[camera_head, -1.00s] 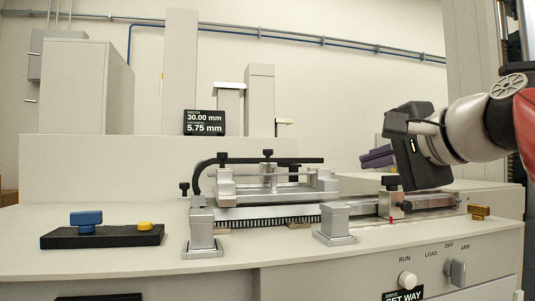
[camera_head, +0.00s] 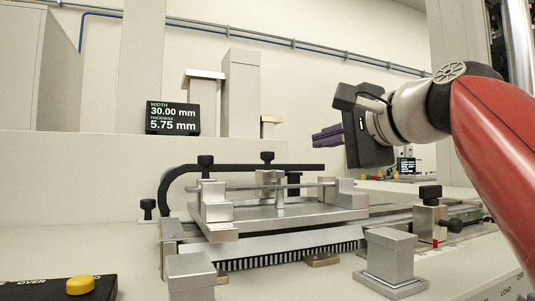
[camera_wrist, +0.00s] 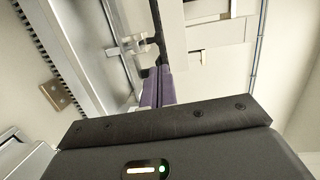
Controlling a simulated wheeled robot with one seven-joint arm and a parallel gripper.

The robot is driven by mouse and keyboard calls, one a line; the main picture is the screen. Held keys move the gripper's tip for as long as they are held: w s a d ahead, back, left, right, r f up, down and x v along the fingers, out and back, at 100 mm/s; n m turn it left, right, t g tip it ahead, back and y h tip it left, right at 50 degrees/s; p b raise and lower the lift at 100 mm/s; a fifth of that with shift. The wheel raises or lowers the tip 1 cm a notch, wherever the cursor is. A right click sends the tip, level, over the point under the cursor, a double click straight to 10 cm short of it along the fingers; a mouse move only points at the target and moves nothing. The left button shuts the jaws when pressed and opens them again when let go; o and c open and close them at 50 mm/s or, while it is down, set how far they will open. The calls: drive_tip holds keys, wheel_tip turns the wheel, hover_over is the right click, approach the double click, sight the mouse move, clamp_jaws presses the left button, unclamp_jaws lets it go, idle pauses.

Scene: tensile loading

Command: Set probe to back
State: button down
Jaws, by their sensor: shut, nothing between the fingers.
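My gripper (camera_head: 327,137), with purple fingers, is shut and empty in the head view. It points left above the right part of the metal fixture and touches nothing. In the wrist view its shut fingers (camera_wrist: 157,86) show behind the black housing. The fixture (camera_head: 290,218) has stepped metal blocks, a thin bar across them and a black curved arm (camera_head: 230,170) with black knobs. A small metal block with a black knob (camera_head: 430,192) stands at the right on a rail. No part carries a readable probe label, so I cannot tell which is the probe.
A display (camera_head: 172,118) reads width 30.00 mm and thickness 5.75 mm. Metal posts (camera_head: 391,258) stand at the front of the bench. A black plate with a yellow button (camera_head: 81,286) lies front left. A tall grey column (camera_head: 241,95) stands behind. Free air surrounds my gripper.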

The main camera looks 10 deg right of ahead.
sight(270, 154)
drive_tip(key=x, duration=1.4)
drive_tip(key=shift+s, duration=0.1)
drive_tip(key=shift+a+p, duration=0.1)
drive_tip(key=shift+p, duration=0.2)
